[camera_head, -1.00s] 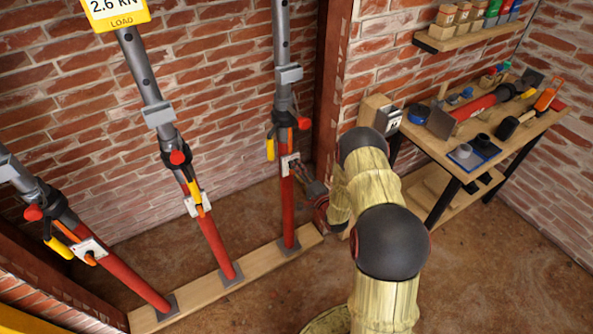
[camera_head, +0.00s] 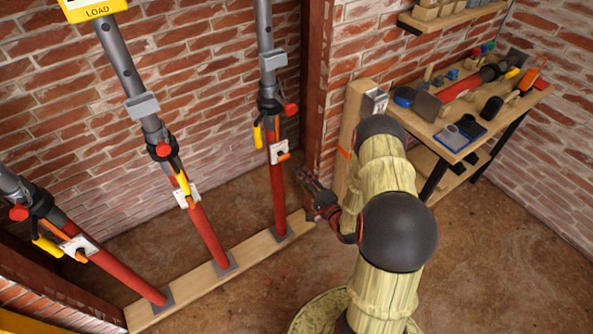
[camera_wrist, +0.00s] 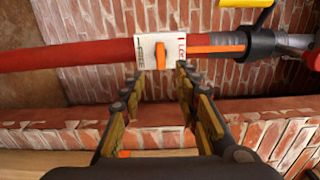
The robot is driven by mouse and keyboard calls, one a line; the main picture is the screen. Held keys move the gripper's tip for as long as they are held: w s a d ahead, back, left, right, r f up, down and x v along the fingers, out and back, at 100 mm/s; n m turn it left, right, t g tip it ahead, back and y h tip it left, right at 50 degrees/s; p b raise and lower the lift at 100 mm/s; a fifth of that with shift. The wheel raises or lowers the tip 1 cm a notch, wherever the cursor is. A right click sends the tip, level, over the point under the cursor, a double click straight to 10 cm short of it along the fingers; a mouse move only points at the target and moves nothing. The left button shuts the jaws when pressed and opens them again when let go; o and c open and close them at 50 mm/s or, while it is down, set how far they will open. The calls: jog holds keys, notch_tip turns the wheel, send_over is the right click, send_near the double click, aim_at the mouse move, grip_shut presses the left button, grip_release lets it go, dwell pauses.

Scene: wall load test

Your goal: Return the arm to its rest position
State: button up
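My gripper (camera_head: 308,181) is at the end of my arm, just right of the rightmost red prop (camera_head: 277,190) in the head view. In the wrist view my gripper (camera_wrist: 161,68) has its two fingers apart with nothing between them. Beyond the fingertips lies the red prop tube (camera_wrist: 70,54) with a white label plate (camera_wrist: 165,48) and an orange lever on it. The fingertips appear near the plate; I cannot tell whether they touch it.
Two more red props (camera_head: 208,236) (camera_head: 125,272) stand at left on a wooden sole board (camera_head: 250,250). A yellow load display (camera_head: 95,8) is at the top. A workbench (camera_head: 420,128) with tools stands at right. The floor in front of it is clear.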

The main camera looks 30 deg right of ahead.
jog(key=shift+s, duration=0.15)
dwell(0.5)
jog(key=s+d+f+n+g+h, duration=0.25)
jog(key=s+f+n+g, duration=0.65)
jog(key=f, duration=0.7)
jog(key=s+a+r+n+g, duration=0.1)
jog(key=s+r+g, duration=0.3)
jog(key=r, duration=0.3)
jog(key=s+r+n+g, duration=0.1)
jog(key=s+r+g, duration=0.25)
jog(key=r, duration=0.35)
jog(key=s+a+r+n+t, duration=0.1)
jog(key=s+a+r+n, duration=0.1)
jog(key=a+r, duration=0.5)
jog(key=s+a+r+n+t+y, duration=0.1)
jog(key=s+a+r, duration=0.4)
jog(key=r, duration=1.2)
jog(key=s+a+r+n+t+y, duration=0.1)
jog(key=s+a+r+n+t, duration=0.1)
jog(key=a+r, duration=0.8)
notch_tip(320, 180, up, 2)
jog(key=shift+s+r+n, duration=0.25)
jog(key=shift+s+n, duration=0.5)
jog(key=shift+n, duration=0.15)
